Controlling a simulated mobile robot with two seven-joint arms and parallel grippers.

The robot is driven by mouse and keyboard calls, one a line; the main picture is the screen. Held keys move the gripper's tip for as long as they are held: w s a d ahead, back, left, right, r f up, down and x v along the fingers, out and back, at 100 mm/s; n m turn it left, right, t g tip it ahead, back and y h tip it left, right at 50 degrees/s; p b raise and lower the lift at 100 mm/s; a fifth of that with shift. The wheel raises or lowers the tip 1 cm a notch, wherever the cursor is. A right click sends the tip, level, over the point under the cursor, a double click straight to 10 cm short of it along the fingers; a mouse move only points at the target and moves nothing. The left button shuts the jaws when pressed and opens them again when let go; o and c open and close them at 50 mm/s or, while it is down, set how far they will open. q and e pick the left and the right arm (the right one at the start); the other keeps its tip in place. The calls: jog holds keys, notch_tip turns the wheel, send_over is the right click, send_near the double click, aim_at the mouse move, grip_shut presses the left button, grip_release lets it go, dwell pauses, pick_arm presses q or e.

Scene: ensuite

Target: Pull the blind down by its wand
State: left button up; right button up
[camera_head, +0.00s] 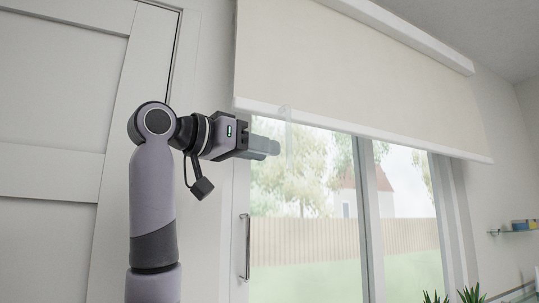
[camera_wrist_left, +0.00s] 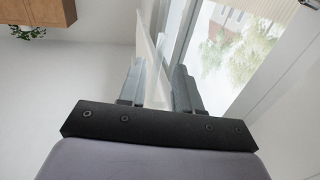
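The cream roller blind (camera_head: 350,75) covers the upper part of the window in the head view, with a white bar along its bottom edge. A faint, see-through wand (camera_head: 289,135) hangs from this bar near its left end. My left gripper (camera_head: 273,147) points right just below the bar, its fingertips close to the wand. In the left wrist view my left gripper (camera_wrist_left: 158,88) has its two fingers apart. A pale strip (camera_wrist_left: 153,65) shows between them; I cannot tell whether it is the wand or the blind, or whether a finger touches it. My right gripper is out of view.
A window (camera_head: 300,185) with grey frames stands below the blind. A metal handle (camera_head: 246,247) sits at its left edge. A white door (camera_head: 50,130) is behind my left arm. A small shelf (camera_head: 515,232) and plants (camera_head: 470,295) are at the right.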

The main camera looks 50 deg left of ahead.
aim_at(289, 139)
pick_arm(q)
jog(key=shift+r, duration=0.1)
jog(key=w+r, duration=0.1)
jog(key=w, duration=0.1)
jog(key=w+r+p, duration=0.1)
jog(key=w, duration=0.2)
jog(key=w+r+p, duration=0.1)
jog(key=w, duration=0.1)
jog(key=shift+w+d+r, duration=0.15)
jog(key=shift+d+r, duration=0.1)
jog(key=shift+d, duration=0.1)
grip_shut()
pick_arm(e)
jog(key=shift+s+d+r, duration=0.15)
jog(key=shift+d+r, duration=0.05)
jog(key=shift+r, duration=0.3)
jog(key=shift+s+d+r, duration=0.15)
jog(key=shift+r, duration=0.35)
